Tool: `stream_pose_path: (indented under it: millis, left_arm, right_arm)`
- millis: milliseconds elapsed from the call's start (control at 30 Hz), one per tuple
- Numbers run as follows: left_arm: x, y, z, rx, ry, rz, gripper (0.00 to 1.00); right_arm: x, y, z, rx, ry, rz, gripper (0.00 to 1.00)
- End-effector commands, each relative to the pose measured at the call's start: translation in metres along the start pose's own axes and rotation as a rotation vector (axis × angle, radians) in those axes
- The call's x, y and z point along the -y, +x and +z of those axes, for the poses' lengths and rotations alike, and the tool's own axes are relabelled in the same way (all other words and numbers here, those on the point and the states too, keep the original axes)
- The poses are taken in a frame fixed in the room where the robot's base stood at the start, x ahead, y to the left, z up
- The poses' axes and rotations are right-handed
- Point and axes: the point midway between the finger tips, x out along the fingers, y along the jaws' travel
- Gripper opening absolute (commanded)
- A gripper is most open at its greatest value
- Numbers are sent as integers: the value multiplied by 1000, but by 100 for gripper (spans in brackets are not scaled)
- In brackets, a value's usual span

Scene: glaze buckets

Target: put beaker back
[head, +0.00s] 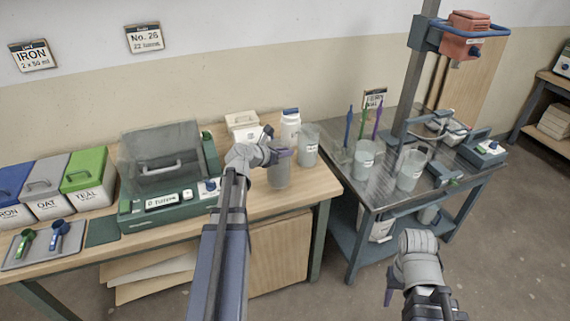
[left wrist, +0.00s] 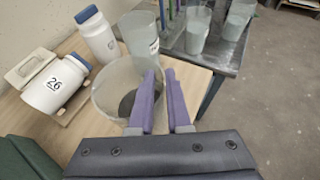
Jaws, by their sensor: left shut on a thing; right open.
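A clear beaker (head: 279,174) is at the right part of the wooden bench, in my left gripper (head: 279,155). In the left wrist view, the purple fingers (left wrist: 158,85) are closed on the rim side of this beaker (left wrist: 103,98), and some dark grey material shows at its bottom. The beaker looks upright; I cannot tell whether its base touches the bench. A second beaker (head: 308,148) with pale contents stands just behind it to the right. My right gripper (head: 391,290) is open and empty, low in front of the metal table; one finger is mostly hidden.
A green scale box (head: 170,200) with a clear lid is to the left. The metal table (head: 378,198) at right holds more beakers (head: 411,172) and coloured sticks (head: 363,122).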

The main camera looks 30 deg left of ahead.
Motion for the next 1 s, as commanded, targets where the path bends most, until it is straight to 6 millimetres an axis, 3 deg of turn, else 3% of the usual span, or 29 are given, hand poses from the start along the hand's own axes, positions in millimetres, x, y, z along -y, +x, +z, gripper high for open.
stream_pose_path:
  millis: [333, 767, 800, 1000]
  left_arm:
    - [0, 16, -32, 1, 0, 1, 0]
    - [0, 17, -35, 1, 0, 1, 0]
    - [0, 17, -34, 0, 0, 0, 19]
    - [0, 17, -34, 0, 0, 0, 41]
  right_arm:
    - [4, 36, -2, 0, 0, 0, 50]
    - [4, 39, -2, 0, 0, 0, 50]
    - [4, 38, -2, 0, 0, 0, 50]
    - [4, 38, -2, 0, 0, 0, 50]
